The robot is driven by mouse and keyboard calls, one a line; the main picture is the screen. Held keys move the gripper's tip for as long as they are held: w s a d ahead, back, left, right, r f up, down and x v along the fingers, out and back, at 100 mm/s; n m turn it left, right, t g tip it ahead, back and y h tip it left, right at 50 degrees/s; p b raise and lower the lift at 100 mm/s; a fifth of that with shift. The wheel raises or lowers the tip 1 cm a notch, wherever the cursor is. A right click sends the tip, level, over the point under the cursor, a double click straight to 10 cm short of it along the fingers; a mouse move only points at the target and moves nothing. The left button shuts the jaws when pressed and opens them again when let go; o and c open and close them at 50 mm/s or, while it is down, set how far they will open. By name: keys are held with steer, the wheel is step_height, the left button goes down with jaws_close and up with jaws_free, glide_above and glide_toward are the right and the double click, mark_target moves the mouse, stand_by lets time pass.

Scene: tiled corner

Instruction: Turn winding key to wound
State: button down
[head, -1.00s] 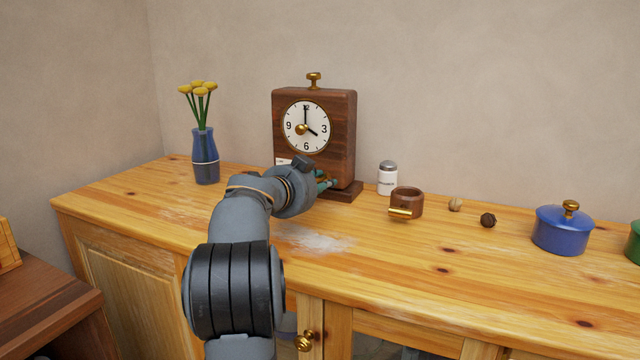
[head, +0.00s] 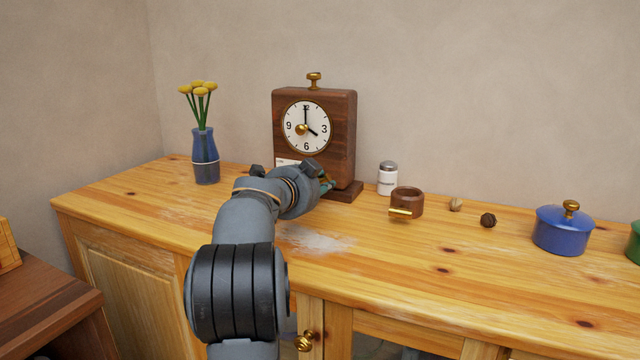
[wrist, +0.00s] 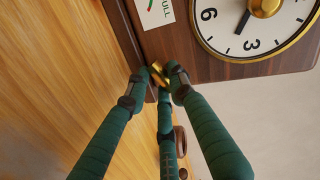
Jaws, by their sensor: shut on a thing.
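The wooden clock (head: 343,130) stands upright on the cabinet top, with a white dial (head: 305,126) and a brass knob on top. In the wrist view, a brass piece that looks like the winding key (wrist: 159,75) is low on the clock's front. My gripper (wrist: 158,78) has its dark fingertips closed around this piece. In the head view my wrist hides the key and most of the fingers. A white label (wrist: 156,12) reading "FULL", with a green mark, is on the clock's front. The key's exact angle is hard to tell.
A blue vase (head: 205,157) with yellow flowers stands left of the clock. To the right are a white-bodied shaker (head: 387,180), a wooden cup (head: 408,201) with a brass handle, two nuts and a blue lidded pot (head: 562,232). The cabinet's front middle is clear.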

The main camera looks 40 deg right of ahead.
steer(key=m, duration=0.1)
steer(key=m+t+b, duration=0.1)
steer(key=m, duration=0.1)
steer(key=shift+s+f, duration=0.1)
steer(key=shift+f, duration=0.25)
steer(key=m+b, duration=0.1)
steer(key=b, duration=0.1)
steer(key=m+t+b, duration=0.1)
steer(key=m+b, duration=0.1)
steer(key=shift+f+m, duration=0.2)
steer(key=shift+m, duration=0.1)
steer(key=m+t+b, duration=0.1)
steer(key=m+b, duration=0.3)
steer(key=shift+t, duration=0.3)
steer(key=m+b, duration=0.2)
steer(key=b, duration=0.1)
steer(key=shift+w+m, duration=0.25)
steer(key=shift+m, duration=0.05)
steer(key=shift+r+m+t+b, duration=0.1)
steer(key=shift+m+t+b, duration=0.2)
steer(key=shift+m+b, duration=0.25)
steer(key=shift+a+r+h, duration=0.1)
steer(key=shift+r+h, duration=0.05)
steer(key=shift+h, duration=0.15)
steer(key=c, duration=1.7)
jaws_free()
steer(key=shift+c, duration=0.2)
steer(key=shift+o, duration=1.4)
steer(key=shift+r, duration=0.15)
